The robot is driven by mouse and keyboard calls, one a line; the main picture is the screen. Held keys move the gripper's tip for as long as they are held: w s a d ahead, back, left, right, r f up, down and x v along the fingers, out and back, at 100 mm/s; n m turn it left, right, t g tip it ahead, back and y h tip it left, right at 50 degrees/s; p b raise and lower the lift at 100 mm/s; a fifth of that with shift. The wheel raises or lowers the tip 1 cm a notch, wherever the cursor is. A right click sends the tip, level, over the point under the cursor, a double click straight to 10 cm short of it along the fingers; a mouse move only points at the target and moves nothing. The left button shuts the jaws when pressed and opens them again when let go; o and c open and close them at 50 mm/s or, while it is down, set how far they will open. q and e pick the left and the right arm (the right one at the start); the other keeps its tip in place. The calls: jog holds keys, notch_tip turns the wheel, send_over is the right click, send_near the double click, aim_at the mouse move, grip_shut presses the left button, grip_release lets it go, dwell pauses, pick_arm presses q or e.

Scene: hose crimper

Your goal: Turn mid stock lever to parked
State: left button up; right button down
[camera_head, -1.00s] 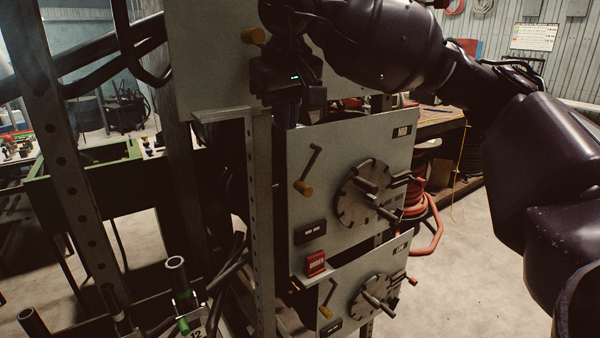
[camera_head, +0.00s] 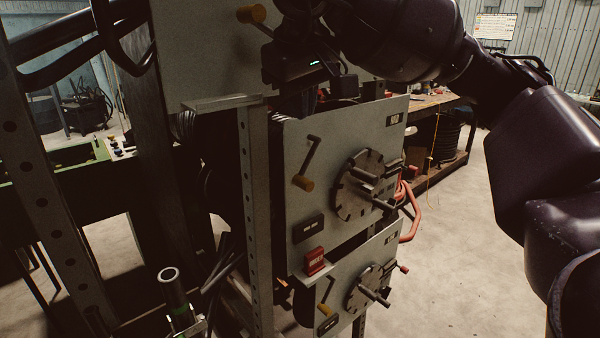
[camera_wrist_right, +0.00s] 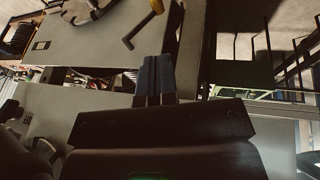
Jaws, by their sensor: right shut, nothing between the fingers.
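The mid stock lever (camera_head: 309,158) is a dark crank with a brown-yellow knob on the middle grey panel (camera_head: 365,128). Its knob hangs down and slightly left of its pivot. The lever also shows near the top of the right wrist view (camera_wrist_right: 138,28), upside down there. My right gripper (camera_head: 309,104) points down in front of the gap above the middle panel. Its fingers (camera_wrist_right: 156,62) are shut and empty, apart from the lever. The wrist hides part of the upper panel. My left gripper is not in view.
The middle panel's round plate with projecting handles (camera_head: 364,183) stands right of the lever. A red block (camera_head: 315,261) sits below. The lower panel has a similar lever (camera_head: 327,297), and the upper panel has one too (camera_head: 255,16). A steel post (camera_head: 257,210) borders the panels at left.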

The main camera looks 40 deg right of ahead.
aim_at(304, 181)
jog(key=x, duration=1.5)
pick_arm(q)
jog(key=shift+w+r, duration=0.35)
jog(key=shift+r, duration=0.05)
pick_arm(e)
jog(key=shift+f, duration=0.15)
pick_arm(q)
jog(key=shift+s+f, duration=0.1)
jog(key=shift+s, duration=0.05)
pick_arm(e)
jog(key=shift+d+f+b, duration=0.45)
jog(key=shift+f+b, duration=0.25)
jog(key=shift+b, duration=0.05)
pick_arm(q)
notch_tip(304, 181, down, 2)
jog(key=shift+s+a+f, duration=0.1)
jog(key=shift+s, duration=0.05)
pick_arm(e)
jog(key=shift+a, duration=0.1)
